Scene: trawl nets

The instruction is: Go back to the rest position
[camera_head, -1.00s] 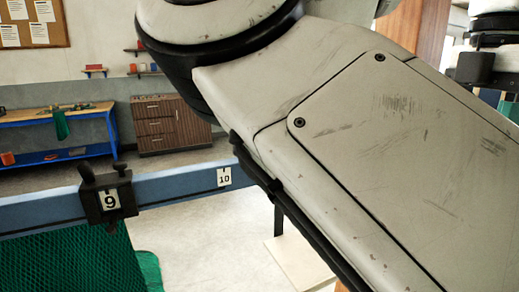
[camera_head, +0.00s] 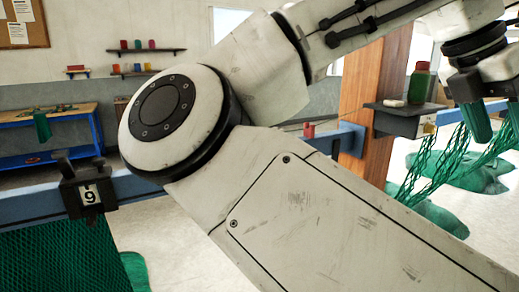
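My white arm crosses the view, with its round elbow joint (camera_head: 165,105) left of centre and the forearm rising to the upper right. The dark wrist end of my gripper (camera_head: 480,95) is at the right edge, partly cut off. Its fingertips cannot be made out clearly. A green piece (camera_head: 476,122) shows just below it; I cannot tell whether it is gripped or only behind.
A blue rail (camera_head: 30,203) carries a black clamp marked 9 (camera_head: 88,190), with green net (camera_head: 60,255) below. A dark shelf (camera_head: 398,120) on a wooden post holds a green bottle (camera_head: 420,85) near my gripper. More net (camera_head: 440,170) hangs at right.

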